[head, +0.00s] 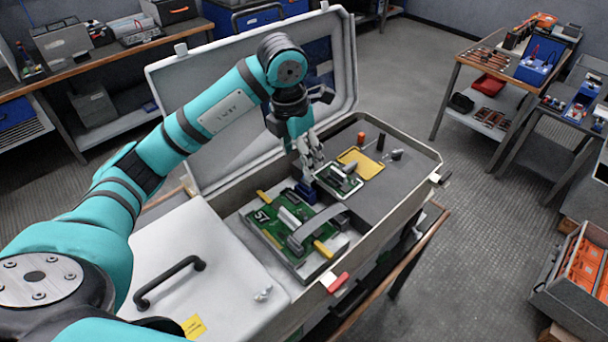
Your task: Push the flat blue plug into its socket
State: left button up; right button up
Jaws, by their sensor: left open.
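My left gripper (311,168) points down into the open grey case, its jaws open. It is just above and behind a dark blue block (305,191), which looks like the flat blue plug or its socket; I cannot tell which. A grey flat band (318,224) arches over the board. A smaller green board (350,184) lies right of the gripper. My right gripper is out of view.
The case's raised lid (190,85) stands behind my left arm. A yellow plate (362,163) and small upright posts are in the case's right part. A closed white cover with a black handle (170,283) fills the left front. A red latch (337,283) is on the front rim.

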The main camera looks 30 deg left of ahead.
aim_at(305, 182)
pick_arm(q)
jog(key=f, duration=0.3)
jog(key=f+p, duration=0.1)
jog(key=f, duration=0.1)
jog(key=shift+w+d, duration=0.25)
jog(key=shift+w, duration=0.1)
jog(key=f, duration=0.2)
jog(key=f+p, duration=0.1)
jog(key=f, duration=0.1)
jog(key=shift+w, duration=0.35)
jog(key=shift+d+f, duration=0.1)
jog(key=shift+f, duration=0.05)
jog(key=c, duration=1.1)
jog(key=o, duration=0.4)
jog(key=c, duration=0.5)
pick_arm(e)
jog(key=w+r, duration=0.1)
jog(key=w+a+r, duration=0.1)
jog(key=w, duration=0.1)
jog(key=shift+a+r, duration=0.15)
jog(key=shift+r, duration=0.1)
